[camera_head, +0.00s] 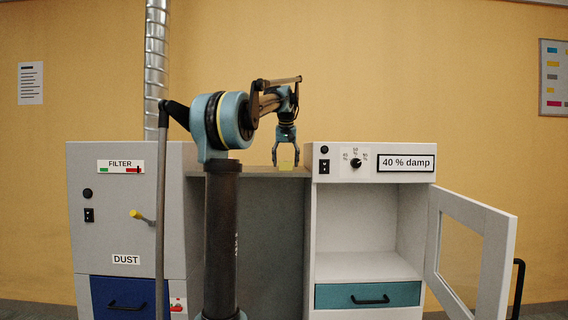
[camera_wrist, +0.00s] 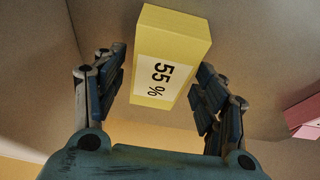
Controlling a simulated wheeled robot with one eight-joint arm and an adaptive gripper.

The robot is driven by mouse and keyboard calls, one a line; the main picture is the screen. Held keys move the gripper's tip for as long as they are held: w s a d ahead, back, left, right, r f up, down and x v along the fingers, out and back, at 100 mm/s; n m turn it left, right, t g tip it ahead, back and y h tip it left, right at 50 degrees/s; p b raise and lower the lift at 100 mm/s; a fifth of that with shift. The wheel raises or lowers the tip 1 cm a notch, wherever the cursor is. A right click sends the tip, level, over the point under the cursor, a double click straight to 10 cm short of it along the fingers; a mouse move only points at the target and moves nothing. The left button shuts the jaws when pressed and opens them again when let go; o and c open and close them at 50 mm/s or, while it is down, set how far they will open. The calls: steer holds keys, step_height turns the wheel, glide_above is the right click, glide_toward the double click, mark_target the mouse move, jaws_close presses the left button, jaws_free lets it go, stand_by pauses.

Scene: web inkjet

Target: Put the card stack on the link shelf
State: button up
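The card stack (camera_wrist: 175,38) is a yellow block with a white label reading "55 %" in the wrist view. In the head view it is a small yellow patch (camera_head: 286,166) on the grey shelf top (camera_head: 250,172) that spans the two cabinets. My gripper (camera_head: 286,160) points down over it, with a finger on each side. In the wrist view my gripper (camera_wrist: 158,92) is open, with gaps between the fingers and the stack. No shelf is labelled as the link shelf.
The right cabinet (camera_head: 328,230), marked "40 % damp", has its glazed door (camera_head: 474,250) swung open and an empty compartment. The left cabinet (camera_head: 115,215) is marked "FILTER" and "DUST". A pink block (camera_wrist: 303,118) lies at the right edge of the wrist view.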

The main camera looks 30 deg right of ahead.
steer(key=shift+r, duration=0.1)
steer(key=v, duration=1.2)
steer(key=s+a+f+n+y, duration=0.1)
steer(key=s+a+f+n, duration=0.15)
steer(key=a+f, duration=0.95)
steer(key=s+a+f+n+y, duration=0.1)
steer(key=s+a+f, duration=0.2)
steer(key=a+f, duration=0.9)
steer(key=s+a+f+n, duration=0.1)
steer(key=s+a+f, duration=0.5)
steer(key=f, duration=0.4)
steer(key=s+a+f+n+g, duration=0.1)
steer(key=s+a+f, duration=0.6)
steer(key=f, duration=0.4)
steer(key=s+a+f+n, duration=0.1)
steer(key=s+a+f, duration=0.5)
steer(key=s+f, duration=0.2)
step_height(320, 180, down, 2)
steer(key=shift+s+a+f+g, duration=0.2)
steer(key=shift+g, duration=0.1)
